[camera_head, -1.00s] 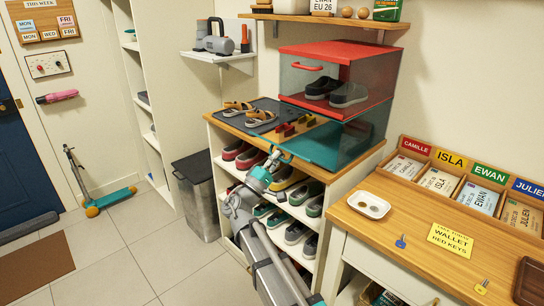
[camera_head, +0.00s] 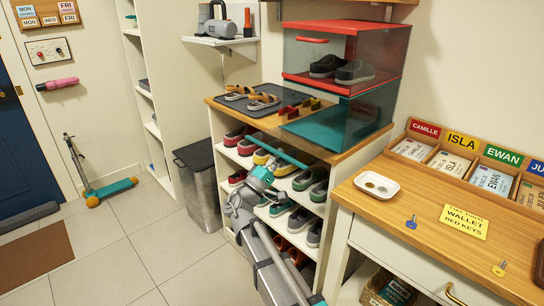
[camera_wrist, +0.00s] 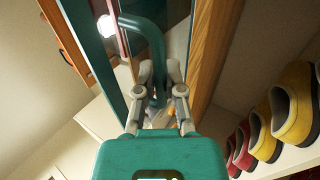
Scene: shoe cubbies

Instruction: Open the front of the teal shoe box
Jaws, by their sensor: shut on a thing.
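The teal shoe box (camera_head: 348,122) stands on top of the shoe cubby, under a red-edged box. Its clear front looks tipped out and down, with its teal edge bar (camera_head: 286,152) away from the box and in front of the cubby. My gripper (camera_head: 270,162) is at this bar, below and in front of the box. In the wrist view my gripper (camera_wrist: 160,78) is shut on the curved teal handle (camera_wrist: 150,38). The teal-edged front panel (camera_wrist: 92,50) is beside it on the left. How far the front has turned is hard to tell.
The red shoe box (camera_head: 345,55) with dark shoes sits directly above. Sandals lie on a grey mat (camera_head: 240,97) to the left. Rows of shoes (camera_head: 311,178) fill the cubby close behind my gripper. A desk (camera_head: 370,205) stands right; open floor (camera_head: 110,240) lies left.

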